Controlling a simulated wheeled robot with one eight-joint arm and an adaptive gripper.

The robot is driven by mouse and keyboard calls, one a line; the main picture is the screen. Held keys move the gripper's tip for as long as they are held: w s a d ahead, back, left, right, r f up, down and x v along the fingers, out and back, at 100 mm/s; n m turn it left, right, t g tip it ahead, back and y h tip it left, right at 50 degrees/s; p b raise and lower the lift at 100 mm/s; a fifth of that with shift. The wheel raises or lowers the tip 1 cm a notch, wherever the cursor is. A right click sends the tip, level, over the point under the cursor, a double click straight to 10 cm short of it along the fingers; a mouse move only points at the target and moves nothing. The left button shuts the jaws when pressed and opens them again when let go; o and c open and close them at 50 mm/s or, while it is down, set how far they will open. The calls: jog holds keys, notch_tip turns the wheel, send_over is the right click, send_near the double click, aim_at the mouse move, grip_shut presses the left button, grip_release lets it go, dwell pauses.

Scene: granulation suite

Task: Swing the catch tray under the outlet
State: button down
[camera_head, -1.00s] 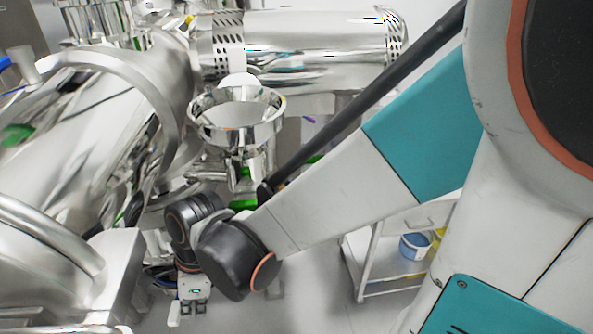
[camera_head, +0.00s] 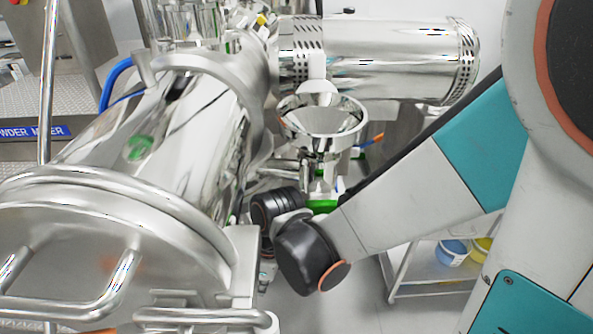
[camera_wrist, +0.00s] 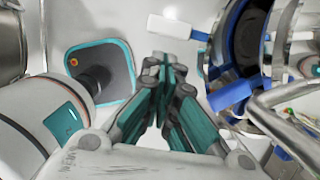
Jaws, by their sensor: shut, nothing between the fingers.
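My gripper (camera_wrist: 165,70) shows in the wrist view with its teal-padded fingers together and nothing between them. A blue-rimmed round steel fitting (camera_wrist: 238,45) is to the right of the fingertips, with a blue grip (camera_wrist: 233,94) below it. A pale flat bar (camera_wrist: 172,27) with a blue end lies beyond the fingertips, apart from them. I cannot tell which of these parts, if any, is the catch tray or the outlet. In the head view my gripper is mostly hidden behind the large steel vessel's right end and my wrist.
The large steel vessel (camera_head: 185,150) with tubular handles fills the left. A steel funnel (camera_head: 322,128) stands behind my wrist, with a horizontal steel cylinder (camera_head: 385,55) beyond. A low cart (camera_head: 425,265) holds blue and yellow tubs at right. A bent steel tube (camera_wrist: 285,125) is close on the right.

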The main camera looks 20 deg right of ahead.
jog(key=shift+b+x, duration=0.6)
jog(key=shift+x, duration=1.7)
